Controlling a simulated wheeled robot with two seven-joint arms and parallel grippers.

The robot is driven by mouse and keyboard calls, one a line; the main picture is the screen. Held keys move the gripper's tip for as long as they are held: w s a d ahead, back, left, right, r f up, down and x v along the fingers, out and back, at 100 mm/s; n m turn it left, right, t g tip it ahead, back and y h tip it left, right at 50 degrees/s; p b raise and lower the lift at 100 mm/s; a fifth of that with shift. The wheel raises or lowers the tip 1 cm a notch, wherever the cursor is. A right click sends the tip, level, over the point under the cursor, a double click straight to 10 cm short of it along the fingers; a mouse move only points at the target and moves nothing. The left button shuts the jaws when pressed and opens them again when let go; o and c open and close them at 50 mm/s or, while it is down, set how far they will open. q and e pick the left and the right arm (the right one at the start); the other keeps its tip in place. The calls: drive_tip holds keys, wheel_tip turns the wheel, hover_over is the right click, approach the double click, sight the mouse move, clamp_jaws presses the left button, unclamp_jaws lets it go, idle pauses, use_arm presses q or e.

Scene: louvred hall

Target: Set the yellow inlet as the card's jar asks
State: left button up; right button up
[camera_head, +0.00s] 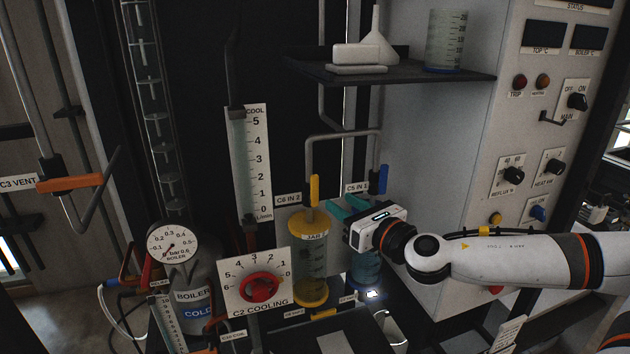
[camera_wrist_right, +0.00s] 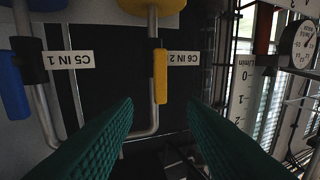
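The yellow inlet handle (camera_head: 314,190), labelled C6 IN 2, stands upright above the yellow-capped jar (camera_head: 313,258). In the right wrist view the yellow handle (camera_wrist_right: 160,76) lies in line with its pipe, upside down in the picture. My right gripper (camera_head: 342,205) is just right of the handle in the head view, its teal fingers pointing left. The right wrist view shows its fingers (camera_wrist_right: 161,103) spread, with nothing between them; the handle appears beyond the gap. A small printed card (camera_head: 507,334) leans at lower right, too small to read. My left gripper is out of view.
The blue handle (camera_head: 383,178), labelled C5 IN 1, stands close right of the yellow one, above a blue jar (camera_head: 366,270) partly hidden by my gripper. A flow tube (camera_head: 250,160) and the red C2 cooling dial (camera_head: 261,287) are left. A shelf (camera_head: 400,78) hangs above.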

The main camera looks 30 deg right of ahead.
sight(317, 187)
drive_tip(key=w+p, duration=0.1)
drive_tip(key=w, duration=0.1)
drive_tip(key=w+p, duration=0.2)
drive_tip(key=w, duration=0.1)
drive_tip(key=w+p, duration=0.1)
drive_tip(key=w, duration=0.2)
drive_tip(key=shift+a+r+p, duration=0.25)
drive_tip(key=shift+a+p, duration=0.05)
drive_tip(key=shift+p, duration=0.05)
drive_tip(key=shift+w+f, duration=0.15)
drive_tip(key=shift+f, duration=0.1)
drive_tip(key=shift+w+r, duration=0.1)
drive_tip(key=shift+w, duration=0.8)
clamp_jaws()
idle(0.4)
